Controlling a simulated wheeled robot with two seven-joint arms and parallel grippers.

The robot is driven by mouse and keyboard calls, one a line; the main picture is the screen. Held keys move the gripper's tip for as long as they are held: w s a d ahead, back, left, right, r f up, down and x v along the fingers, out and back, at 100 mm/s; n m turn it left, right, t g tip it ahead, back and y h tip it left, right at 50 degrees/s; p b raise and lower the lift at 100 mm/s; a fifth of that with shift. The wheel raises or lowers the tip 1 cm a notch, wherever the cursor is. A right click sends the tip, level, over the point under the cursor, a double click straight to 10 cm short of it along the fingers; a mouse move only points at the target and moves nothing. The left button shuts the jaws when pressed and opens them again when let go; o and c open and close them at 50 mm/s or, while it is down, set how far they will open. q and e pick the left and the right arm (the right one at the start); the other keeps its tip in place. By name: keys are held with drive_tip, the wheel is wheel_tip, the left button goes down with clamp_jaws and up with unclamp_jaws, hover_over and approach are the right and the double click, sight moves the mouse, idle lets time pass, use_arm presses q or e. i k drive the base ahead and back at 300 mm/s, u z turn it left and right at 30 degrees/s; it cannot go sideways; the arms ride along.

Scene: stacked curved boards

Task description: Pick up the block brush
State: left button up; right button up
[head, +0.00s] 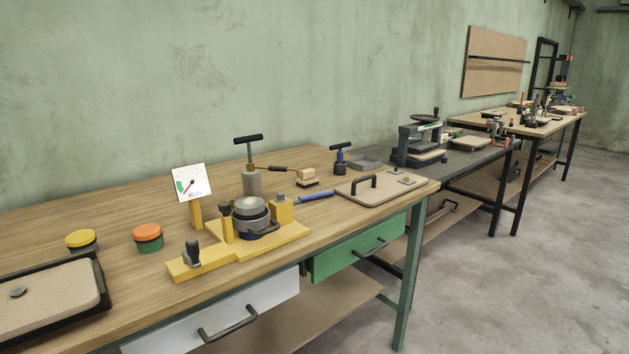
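The block brush (307,176) appears to be the small item with a light wooden block and dark bristles below. It stands on the wooden workbench (90,217) towards its right part, in the head view. A thin dark-handled tool (272,168) lies just to its left, and its tip comes close to the brush. I cannot tell whether they touch. Neither of my grippers is in view.
In front of the brush are a blue-handled tool (316,196) and a board with a black handle (374,188). A yellow fixture (240,252) with a gauge card (191,183) stands nearer. Orange-lidded (147,233) and yellow-lidded (81,239) tins stand left. The bench's back left is clear.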

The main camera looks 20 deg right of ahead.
sight(307, 179)
drive_tip(key=z, duration=2.1)
drive_tip(key=i, duration=2.95)
drive_tip(key=u, duration=2.85)
